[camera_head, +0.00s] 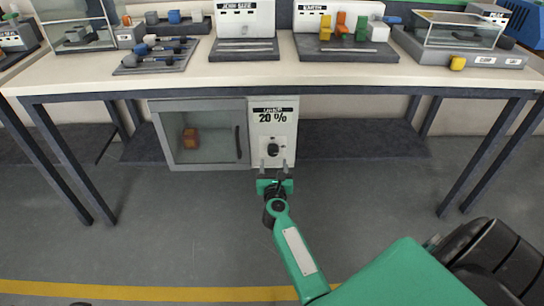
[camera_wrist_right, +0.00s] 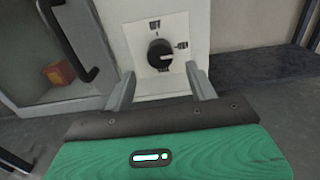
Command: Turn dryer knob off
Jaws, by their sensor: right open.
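The dryer (camera_head: 205,133) is a grey cabinet under the table with a glass door and a white control panel (camera_head: 273,117) reading "20 %". Its round black knob (camera_head: 273,149) is on the lower part of the panel. In the right wrist view the knob (camera_wrist_right: 160,54) sits on a white plate with small dark labels above and to its right. My right gripper (camera_head: 275,168) is open just in front of the panel. Its two grey fingers (camera_wrist_right: 160,88) stand apart, below and to either side of the knob, with nothing between them. My left gripper is not in view.
An orange-brown block (camera_head: 190,138) is inside the dryer behind the glass. The dark door handle (camera_head: 238,142) is left of the panel and also shows in the wrist view (camera_wrist_right: 70,40). The table top (camera_head: 300,72) overhangs above. The floor in front is clear.

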